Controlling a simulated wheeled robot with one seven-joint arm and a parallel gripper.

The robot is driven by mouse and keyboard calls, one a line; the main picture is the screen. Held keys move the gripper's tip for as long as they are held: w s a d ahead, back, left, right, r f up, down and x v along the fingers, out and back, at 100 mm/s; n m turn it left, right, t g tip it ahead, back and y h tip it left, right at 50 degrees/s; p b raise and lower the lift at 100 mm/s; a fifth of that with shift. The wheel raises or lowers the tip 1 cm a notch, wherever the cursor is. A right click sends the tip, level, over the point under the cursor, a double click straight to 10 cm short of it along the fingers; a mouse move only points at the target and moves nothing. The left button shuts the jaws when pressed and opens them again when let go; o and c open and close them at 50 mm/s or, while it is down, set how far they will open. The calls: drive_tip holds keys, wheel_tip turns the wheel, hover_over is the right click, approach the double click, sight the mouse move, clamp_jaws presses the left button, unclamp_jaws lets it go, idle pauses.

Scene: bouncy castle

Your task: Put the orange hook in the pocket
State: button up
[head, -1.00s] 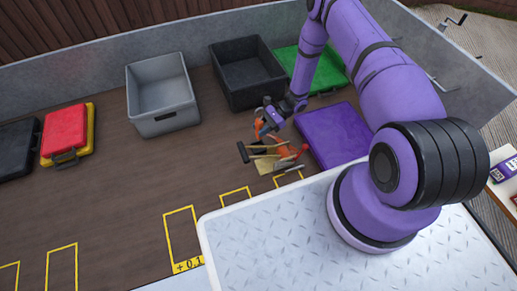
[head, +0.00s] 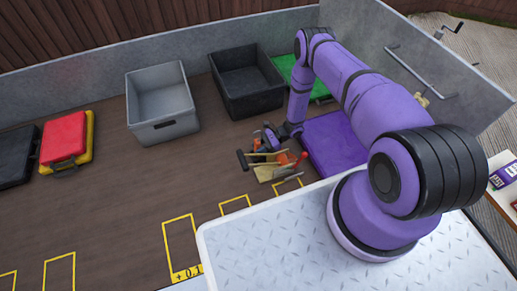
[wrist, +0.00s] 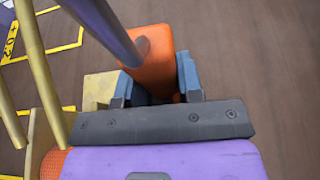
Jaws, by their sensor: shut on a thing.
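My gripper (wrist: 155,88) has its two blue-grey fingers on either side of an orange piece, which I take to be the orange hook (wrist: 157,58); it is shut on it. A purple-grey rod crosses in front of the piece in the wrist view. In the head view my gripper (head: 270,138) is low at a cluster of tools, with orange (head: 282,158) showing beside it. The hook's full shape is hidden. I cannot make out a pocket for certain.
The tools include a wooden piece (head: 265,173) and a red-handled one (head: 301,160). A purple lid or case (head: 336,142) lies close on the right. Black (head: 262,105) and grey (head: 186,125) bins stand behind.

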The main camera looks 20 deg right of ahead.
drive_tip(key=shift+f, duration=0.35)
drive_tip(key=o, duration=0.9)
drive_tip(key=shift+f, duration=0.1)
drive_tip(key=shift+o, duration=0.2)
drive_tip(key=shift+d+r, duration=0.25)
drive_tip(key=v, duration=1.1)
drive_tip(key=shift+d, duration=0.2)
